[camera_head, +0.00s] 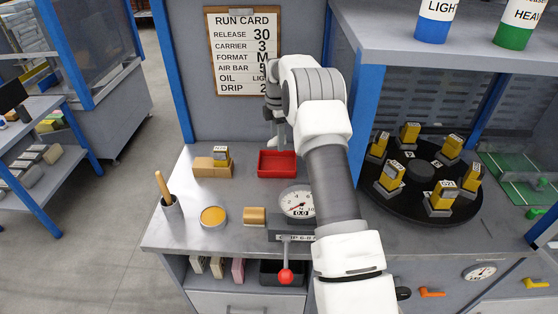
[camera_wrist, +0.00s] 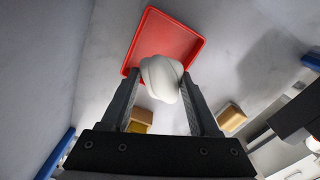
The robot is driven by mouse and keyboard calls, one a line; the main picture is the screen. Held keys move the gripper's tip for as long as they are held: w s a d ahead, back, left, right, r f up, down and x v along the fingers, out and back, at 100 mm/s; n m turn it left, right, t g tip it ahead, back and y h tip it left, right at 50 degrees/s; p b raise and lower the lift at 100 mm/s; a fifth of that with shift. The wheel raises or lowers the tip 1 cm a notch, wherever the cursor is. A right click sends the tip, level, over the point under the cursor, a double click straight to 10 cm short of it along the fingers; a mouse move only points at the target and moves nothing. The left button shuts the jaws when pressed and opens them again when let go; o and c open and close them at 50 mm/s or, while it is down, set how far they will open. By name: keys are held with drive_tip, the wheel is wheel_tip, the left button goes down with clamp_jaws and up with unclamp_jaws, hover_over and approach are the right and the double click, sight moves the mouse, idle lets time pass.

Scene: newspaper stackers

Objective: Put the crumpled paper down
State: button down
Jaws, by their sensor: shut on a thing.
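The crumpled paper (camera_wrist: 162,78) is a white rounded lump between the fingertips of my gripper (camera_wrist: 160,84) in the wrist view. My gripper is shut on it. Beyond the paper in that view lies a shallow red tray (camera_wrist: 168,38), and the paper overlaps its near edge. In the head view my gripper (camera_head: 276,140) points down just above and behind the red tray (camera_head: 277,169). The paper is hard to make out there. The visible part of the tray's floor looks empty.
On the grey bench stand a cardboard box (camera_head: 210,168), a yellow-topped tin (camera_head: 213,216), a tan block (camera_head: 254,216), a dial scale (camera_head: 297,202) and a cup with a wooden handle (camera_head: 171,206). A black carousel (camera_head: 420,172) is at right. A run card board (camera_head: 246,50) hangs behind.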

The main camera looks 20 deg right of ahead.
drive_tip(key=shift+f+p, duration=0.3)
drive_tip(key=shift+f, duration=3.9)
drive_tip(key=shift+c, duration=0.7)
unclamp_jaws()
